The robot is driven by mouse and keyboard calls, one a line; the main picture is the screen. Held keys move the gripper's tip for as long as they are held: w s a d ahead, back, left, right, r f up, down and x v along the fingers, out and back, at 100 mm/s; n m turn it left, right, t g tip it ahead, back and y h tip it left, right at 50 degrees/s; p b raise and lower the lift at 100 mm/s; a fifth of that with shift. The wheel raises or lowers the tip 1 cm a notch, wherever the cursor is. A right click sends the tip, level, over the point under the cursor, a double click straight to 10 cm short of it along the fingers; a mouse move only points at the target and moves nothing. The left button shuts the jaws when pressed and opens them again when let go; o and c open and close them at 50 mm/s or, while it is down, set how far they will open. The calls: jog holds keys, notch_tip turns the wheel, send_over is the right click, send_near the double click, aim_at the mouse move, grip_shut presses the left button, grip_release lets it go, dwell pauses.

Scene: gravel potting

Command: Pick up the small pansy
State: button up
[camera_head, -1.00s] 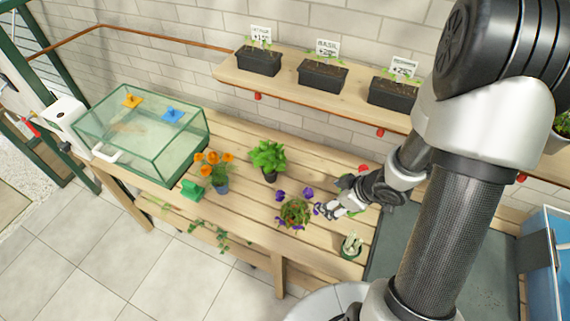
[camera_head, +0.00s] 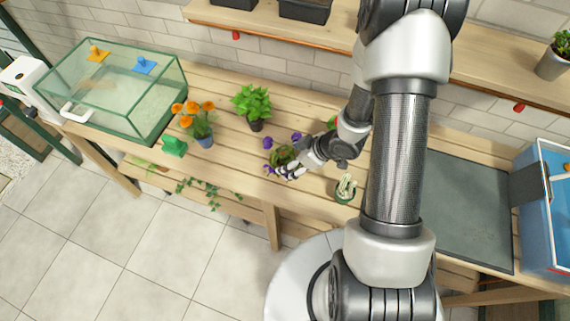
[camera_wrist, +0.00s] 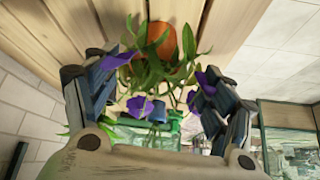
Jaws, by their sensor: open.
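The small pansy (camera_head: 280,157), with purple flowers and green leaves, stands on the wooden table in the head view. In the wrist view the pansy (camera_wrist: 150,70) shows its leaves, purple flowers and an orange-brown pot (camera_wrist: 160,38). My gripper (camera_head: 290,171) is at the pansy's right front side. In the wrist view my gripper (camera_wrist: 150,100) is open, with one finger on each side of the plant. Flowers and leaves lie between or against the fingers. I cannot tell whether the fingers touch the pot. My gripper hides part of the plant in the head view.
A cactus in a green pot (camera_head: 345,188) stands close to the right of my gripper. Orange flowers (camera_head: 197,120) and a leafy green plant (camera_head: 252,102) stand to the left. A glass tank (camera_head: 110,85) is far left; a grey mat (camera_head: 465,205) lies right.

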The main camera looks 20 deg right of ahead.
jog(key=b+x, duration=0.1)
jog(key=x, duration=0.1)
jog(key=b+x, duration=0.1)
jog(key=x, duration=0.2)
jog(key=shift+w, duration=0.4)
jog(key=shift+r, duration=0.1)
jog(key=c, duration=1.2)
jog(key=shift+c, duration=0.5)
jog(key=shift+r, duration=0.1)
